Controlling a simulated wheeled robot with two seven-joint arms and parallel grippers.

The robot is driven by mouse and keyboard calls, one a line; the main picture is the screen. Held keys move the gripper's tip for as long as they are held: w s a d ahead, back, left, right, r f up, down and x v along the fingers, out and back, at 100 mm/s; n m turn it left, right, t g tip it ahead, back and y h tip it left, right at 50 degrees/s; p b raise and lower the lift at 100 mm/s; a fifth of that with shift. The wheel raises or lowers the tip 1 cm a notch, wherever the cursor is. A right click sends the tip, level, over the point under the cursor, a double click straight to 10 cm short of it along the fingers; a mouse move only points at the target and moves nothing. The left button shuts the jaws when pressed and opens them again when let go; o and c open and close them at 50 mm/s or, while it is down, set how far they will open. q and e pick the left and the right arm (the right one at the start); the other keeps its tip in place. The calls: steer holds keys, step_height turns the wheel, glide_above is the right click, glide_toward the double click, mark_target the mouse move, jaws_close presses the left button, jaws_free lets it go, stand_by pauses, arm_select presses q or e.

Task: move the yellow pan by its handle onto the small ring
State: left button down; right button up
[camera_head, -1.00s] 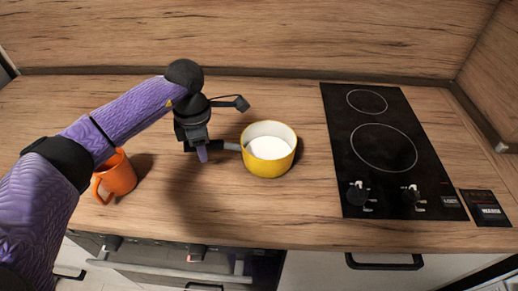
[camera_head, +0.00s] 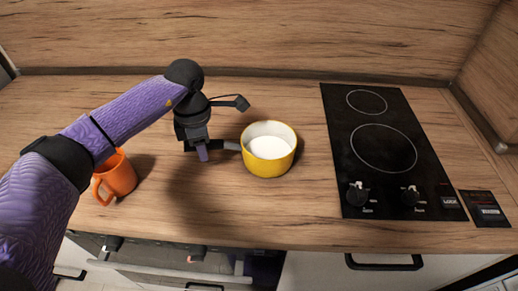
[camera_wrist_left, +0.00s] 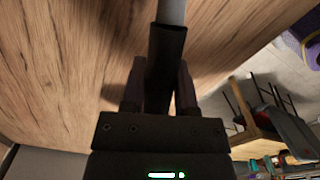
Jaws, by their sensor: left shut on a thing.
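The yellow pan (camera_head: 268,160) stands upright on the wooden counter, its inside white. Its dark handle (camera_head: 229,146) points left. My left gripper (camera_head: 204,152) is shut on the handle, at the handle's left end. In the left wrist view the black handle (camera_wrist_left: 167,48) lies between the two fingers of my left gripper (camera_wrist_left: 160,92). The small ring (camera_head: 367,101) is the far one on the black hob (camera_head: 346,196), to the right of the pan. My right gripper is not in view.
An orange mug (camera_head: 117,178) stands left of my gripper, partly behind my left arm. A larger ring (camera_head: 384,148) lies nearer on the hob, with two knobs (camera_head: 410,196) at its front. The counter between pan and hob is clear. A wooden splashback (camera_head: 260,35) closes the back.

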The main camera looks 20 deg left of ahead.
arm_select(q)
steer(key=shift+r+p, duration=1.75)
steer(key=shift+r, duration=0.7)
steer(key=shift+f, duration=0.1)
